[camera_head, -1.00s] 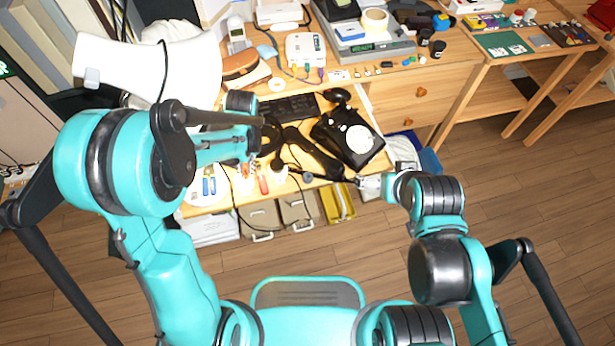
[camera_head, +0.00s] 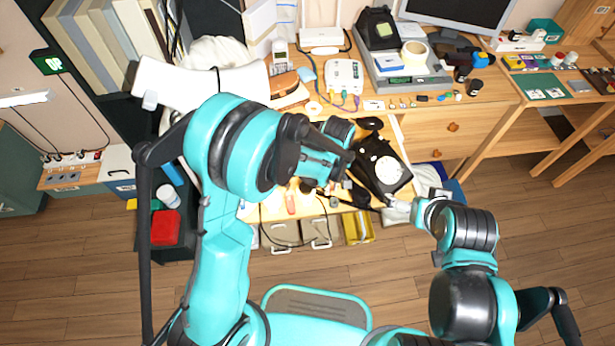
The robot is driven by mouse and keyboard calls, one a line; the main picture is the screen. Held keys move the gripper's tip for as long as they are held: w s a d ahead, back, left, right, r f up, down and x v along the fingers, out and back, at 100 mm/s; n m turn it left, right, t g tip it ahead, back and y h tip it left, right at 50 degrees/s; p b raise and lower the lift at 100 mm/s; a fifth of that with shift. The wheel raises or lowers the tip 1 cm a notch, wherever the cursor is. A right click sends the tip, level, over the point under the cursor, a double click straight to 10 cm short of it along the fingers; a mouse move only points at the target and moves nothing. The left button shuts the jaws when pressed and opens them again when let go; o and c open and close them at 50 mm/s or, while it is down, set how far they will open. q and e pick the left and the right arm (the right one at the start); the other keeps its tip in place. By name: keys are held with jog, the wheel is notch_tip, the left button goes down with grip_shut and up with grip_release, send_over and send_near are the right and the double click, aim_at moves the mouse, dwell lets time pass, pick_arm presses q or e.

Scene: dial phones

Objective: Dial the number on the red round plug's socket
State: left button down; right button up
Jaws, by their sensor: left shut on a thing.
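A black rotary phone (camera_head: 366,176) with a white dial (camera_head: 390,170) sits on the wooden desk. My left gripper (camera_head: 338,187) is just left of the phone. It is shut on a dark thing that looks like the phone's handset, mostly hidden by my arm. My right gripper (camera_head: 400,206) is at the phone's front right corner; its fingers are too small to tell open from shut. A power strip (camera_head: 75,157) with several plugs and cables lies at far left. I cannot clearly pick out a red round plug or read any number.
A white box (camera_head: 343,75) with coloured plugs stands behind the phone. A cordless phone (camera_head: 280,55) and a grey scale (camera_head: 405,72) are at the back. Storage boxes (camera_head: 320,232) stand under the desk's front edge. The floor in front is clear.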

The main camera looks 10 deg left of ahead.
aim_at(335, 197)
pick_arm(q)
jog(key=shift+n, duration=0.6)
jog(key=shift+d+f+b, duration=0.5)
jog(key=shift+f, duration=0.4)
jog(key=shift+d+f+b, duration=0.45)
jog(key=shift+d+f, duration=0.05)
jog(key=shift+f, duration=0.35)
jog(key=shift+b, duration=0.4)
jog(key=shift+f+b, duration=0.85)
jog(key=shift+f, duration=0.45)
jog(key=c, duration=1.5)
grip_release()
jog(key=shift+r, duration=0.1)
jog(key=shift+o, duration=0.2)
